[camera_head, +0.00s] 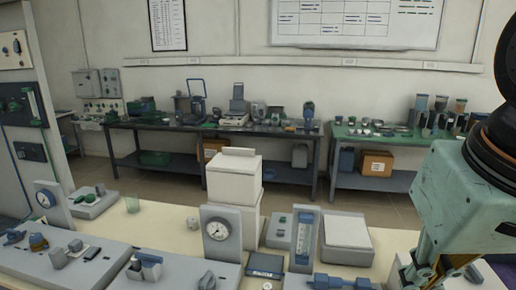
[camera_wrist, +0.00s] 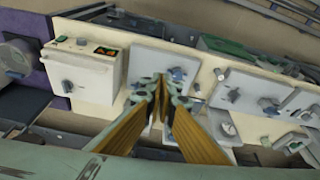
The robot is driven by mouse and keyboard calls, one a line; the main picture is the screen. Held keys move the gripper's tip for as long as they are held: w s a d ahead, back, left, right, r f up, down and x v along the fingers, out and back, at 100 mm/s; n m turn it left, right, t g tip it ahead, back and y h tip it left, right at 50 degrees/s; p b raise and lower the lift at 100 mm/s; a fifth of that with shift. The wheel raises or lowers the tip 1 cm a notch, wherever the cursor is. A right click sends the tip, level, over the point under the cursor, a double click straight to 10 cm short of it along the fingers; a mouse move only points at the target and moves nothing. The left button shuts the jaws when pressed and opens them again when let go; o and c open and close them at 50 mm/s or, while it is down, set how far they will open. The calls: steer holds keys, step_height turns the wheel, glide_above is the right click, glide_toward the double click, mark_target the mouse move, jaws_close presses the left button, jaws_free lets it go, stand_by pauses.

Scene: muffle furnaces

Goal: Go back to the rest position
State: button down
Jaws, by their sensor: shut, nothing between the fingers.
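My gripper (camera_wrist: 160,88) is shut and empty in the wrist view, its two fingers meeting at the tips over a grey panel with blue knobs (camera_wrist: 165,68). A white box-shaped unit with a dark display (camera_wrist: 92,72), which looks like a furnace, stands left of the fingertips. In the head view my gripper (camera_head: 428,272) hangs at the lower right, partly cut off by the frame edge, below my pale green wrist. Nothing is held. I cannot tell exactly how far the fingertips are above the panel.
In the head view, a white stacked unit (camera_head: 234,178) and a grey gauge panel (camera_head: 219,235) stand on the cream bench (camera_head: 165,222). A light box (camera_head: 347,232) stands left of my gripper.

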steer(key=shift+n+t, duration=0.3)
steer(key=shift+n, duration=0.2)
steer(key=shift+s+a+f+b, duration=0.25)
steer(key=shift+s+a, duration=0.1)
steer(key=shift+s, duration=0.35)
steer(key=shift+s+a+f+b, duration=0.2)
steer(key=shift+s+a, duration=0.1)
steer(key=shift+s, duration=0.4)
steer(key=shift+s+a+f+b, duration=0.15)
steer(key=shift+s+a+f, duration=0.15)
steer(key=shift+s, duration=0.4)
steer(key=shift+r, duration=0.2)
step_height(320, 180, up, 5)
steer(key=p, duration=0.5)
steer(key=shift+f, duration=0.1)
